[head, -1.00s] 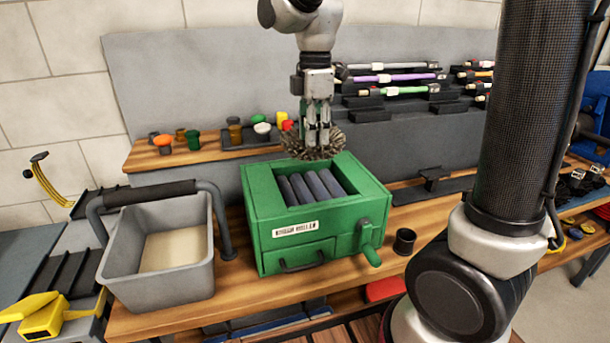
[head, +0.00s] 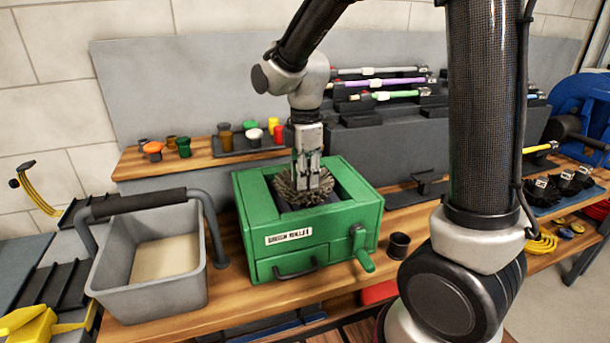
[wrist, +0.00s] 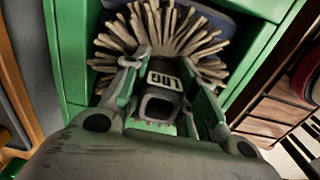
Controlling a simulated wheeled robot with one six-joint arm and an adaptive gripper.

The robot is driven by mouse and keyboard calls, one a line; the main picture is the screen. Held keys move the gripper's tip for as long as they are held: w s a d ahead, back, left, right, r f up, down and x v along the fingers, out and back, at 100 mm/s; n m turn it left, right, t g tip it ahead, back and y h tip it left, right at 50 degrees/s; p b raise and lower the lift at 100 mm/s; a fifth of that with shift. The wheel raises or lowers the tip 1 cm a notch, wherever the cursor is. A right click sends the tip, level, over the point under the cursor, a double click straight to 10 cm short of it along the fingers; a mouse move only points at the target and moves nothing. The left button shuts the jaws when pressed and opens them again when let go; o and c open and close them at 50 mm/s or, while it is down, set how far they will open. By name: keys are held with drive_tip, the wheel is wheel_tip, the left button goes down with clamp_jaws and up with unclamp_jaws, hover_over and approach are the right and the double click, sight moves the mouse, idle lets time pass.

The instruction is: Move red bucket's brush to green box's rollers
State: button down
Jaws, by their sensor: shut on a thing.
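My gripper (head: 308,176) is shut on a round brush (head: 296,192) with stiff grey-brown bristles. The brush is at the open top of the green box (head: 262,215), over its dark rollers (head: 322,196), which it mostly covers. In the wrist view the gripper fingers (wrist: 165,95) close on the brush's dark hub, and the bristles (wrist: 165,32) fan out inside the green walls (wrist: 70,60). I cannot tell whether the bristles touch the rollers. The green box has a label, a drawer handle and a green crank (head: 363,255) at its right. No red bucket is clearly visible.
A grey bin (head: 150,290) with a dark handle stands left of the box. A small black cup (head: 398,245) is to its right. Small coloured jars (head: 273,128) and racked rods (head: 385,82) are behind.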

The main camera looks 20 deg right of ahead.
drive_tip(key=shift+f, duration=0.15)
drive_tip(key=c, duration=1.1)
unclamp_jaws()
wheel_tip(320, 180, up, 11)
drive_tip(key=s+d+m+t, duration=0.1)
drive_tip(key=s+d+m, duration=0.4)
drive_tip(key=s+m, duration=0.1)
drive_tip(key=s+d+m+t, duration=0.2)
drive_tip(key=s+d+m, duration=0.3)
drive_tip(key=s+m, duration=0.1)
drive_tip(key=s+d+r+m+t, duration=0.1)
drive_tip(key=s+d+m, duration=0.4)
drive_tip(key=s+m, duration=0.1)
drive_tip(key=shift+s+r, duration=0.1)
drive_tip(key=shift+s, duration=0.4)
